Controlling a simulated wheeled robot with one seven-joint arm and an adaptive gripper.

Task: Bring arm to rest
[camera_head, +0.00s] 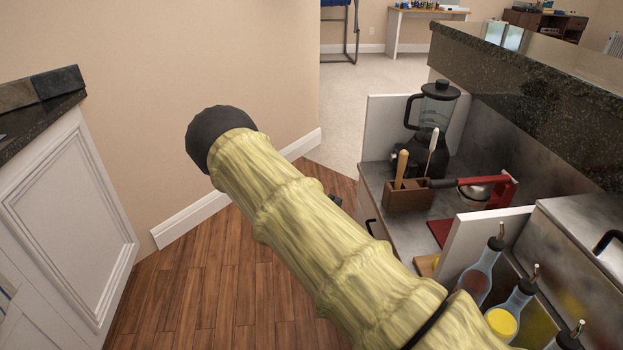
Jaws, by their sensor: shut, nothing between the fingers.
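My arm (300,215), in a pale yellow-green wrinkled sleeve, runs from the bottom right up to the left across the middle of the head view. It ends in a rounded black part (208,140) in front of the beige wall, above the wood floor. No gripper fingers can be made out. A small dark piece shows at the arm's right edge, and I cannot tell what it is. The arm hides part of the floor and the counter's near side.
On the right, a counter (408,232) holds a blender (436,105), a wooden utensil box (408,196), a red-handled tool (500,190) and several bottles (480,272) close to my arm. A white cabinet (70,215) stands left. Wood floor (200,300) between is clear.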

